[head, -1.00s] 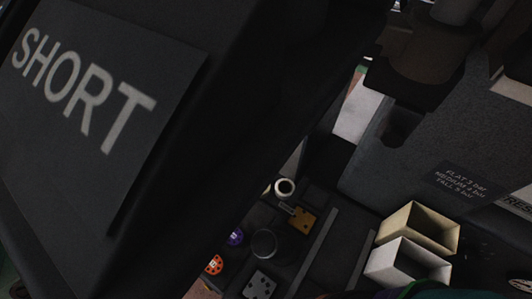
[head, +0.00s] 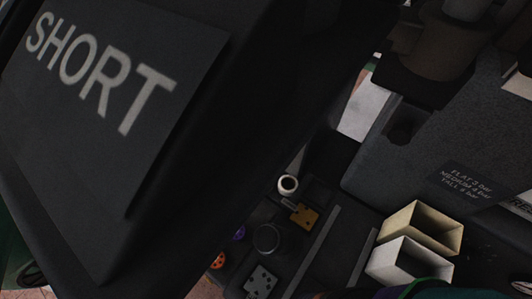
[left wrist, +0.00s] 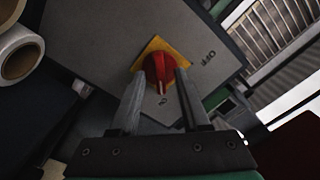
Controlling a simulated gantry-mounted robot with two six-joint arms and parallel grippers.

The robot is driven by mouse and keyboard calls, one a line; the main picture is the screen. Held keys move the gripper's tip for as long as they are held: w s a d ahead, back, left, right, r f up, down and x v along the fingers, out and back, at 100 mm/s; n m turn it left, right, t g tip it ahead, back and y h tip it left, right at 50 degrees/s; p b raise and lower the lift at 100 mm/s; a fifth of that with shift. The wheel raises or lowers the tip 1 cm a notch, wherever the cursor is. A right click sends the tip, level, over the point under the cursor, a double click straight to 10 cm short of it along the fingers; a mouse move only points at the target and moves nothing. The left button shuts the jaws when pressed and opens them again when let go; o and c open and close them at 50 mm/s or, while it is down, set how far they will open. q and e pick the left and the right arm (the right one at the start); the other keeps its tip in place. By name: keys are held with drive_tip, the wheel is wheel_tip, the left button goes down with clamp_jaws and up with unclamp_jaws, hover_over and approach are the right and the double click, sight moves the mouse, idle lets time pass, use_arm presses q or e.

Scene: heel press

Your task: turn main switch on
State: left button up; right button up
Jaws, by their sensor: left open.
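The main switch is a red rotary knob (left wrist: 158,70) on a yellow plate (left wrist: 150,48), fixed to a grey panel (left wrist: 110,30) in the left wrist view. An OFF label (left wrist: 208,58) is printed to the right of the knob. Another small mark (left wrist: 163,100) shows below the knob, too small to read surely. My left gripper (left wrist: 160,82) is open, with one finger on each side of the knob's lower part. I cannot tell whether the fingers touch it. In the head view I see neither the switch nor either gripper.
In the head view a large dark block with a SHORT sign (head: 100,70) fills the left. Two open boxes, cream (head: 437,222) and white (head: 400,262), stand at the lower right. White rolls (left wrist: 18,50) lie at the left of the wrist view.

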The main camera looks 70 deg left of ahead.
use_arm(q)
drive_tip(key=w+d+b+v, duration=0.1)
drive_tip(key=b+v, duration=0.4)
drive_tip(key=v, duration=0.7)
drive_tip(key=shift+s+d+f, duration=0.2)
drive_tip(key=shift+d+f, duration=0.25)
drive_tip(key=shift+d, duration=0.05)
use_arm(e)
drive_tip(key=shift+d+f, duration=0.3)
drive_tip(key=shift+f, duration=0.6)
drive_tip(key=shift+d+f, duration=0.25)
drive_tip(key=shift+f, duration=0.65)
drive_tip(key=shift+d+f, duration=0.3)
drive_tip(key=shift+f, duration=0.6)
use_arm(q)
drive_tip(key=shift+s+b, duration=0.1)
drive_tip(key=shift+b, duration=0.2)
use_arm(e)
drive_tip(key=shift+s, duration=0.1)
